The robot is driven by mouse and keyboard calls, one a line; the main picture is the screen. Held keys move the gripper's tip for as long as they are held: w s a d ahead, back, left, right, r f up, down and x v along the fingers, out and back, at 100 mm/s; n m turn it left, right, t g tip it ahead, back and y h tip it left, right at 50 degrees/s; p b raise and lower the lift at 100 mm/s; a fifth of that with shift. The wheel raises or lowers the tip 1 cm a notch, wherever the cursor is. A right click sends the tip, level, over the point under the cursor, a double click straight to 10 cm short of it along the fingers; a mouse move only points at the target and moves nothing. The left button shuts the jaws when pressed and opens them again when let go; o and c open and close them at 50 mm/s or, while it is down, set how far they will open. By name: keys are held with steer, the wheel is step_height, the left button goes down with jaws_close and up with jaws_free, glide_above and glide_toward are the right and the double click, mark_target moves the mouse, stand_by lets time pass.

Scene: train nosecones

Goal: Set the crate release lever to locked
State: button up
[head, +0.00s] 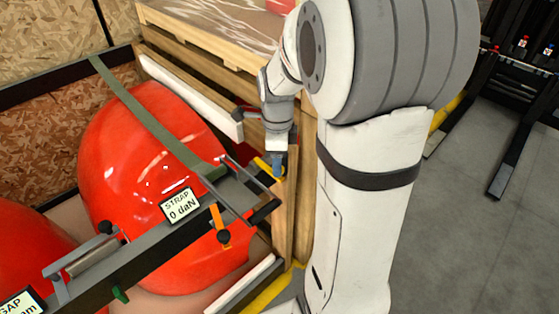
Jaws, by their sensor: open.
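My gripper (278,162) points down at the crate's right end, beside the wooden post. Its blue-grey fingertips are small in the picture; it counts as open, with nothing seen held. A yellow part (264,167) shows just left of the fingertips, partly hidden. I cannot tell which of these is the crate release lever, nor any lever's locked mark. The open crate (120,62) holds a glossy red nosecone (140,150) under a green strap (150,115).
The dark crossbar (150,250) carries a "STRAP 0 daN" display (181,205), a grey bar handle (240,192) and a ratchet-like roller (95,258). A wooden box (215,38) stands behind. My arm hides much of the right middle.

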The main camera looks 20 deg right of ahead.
step_height(320, 180, up, 6)
steer(key=shift+r, duration=0.1)
stand_by(0.5)
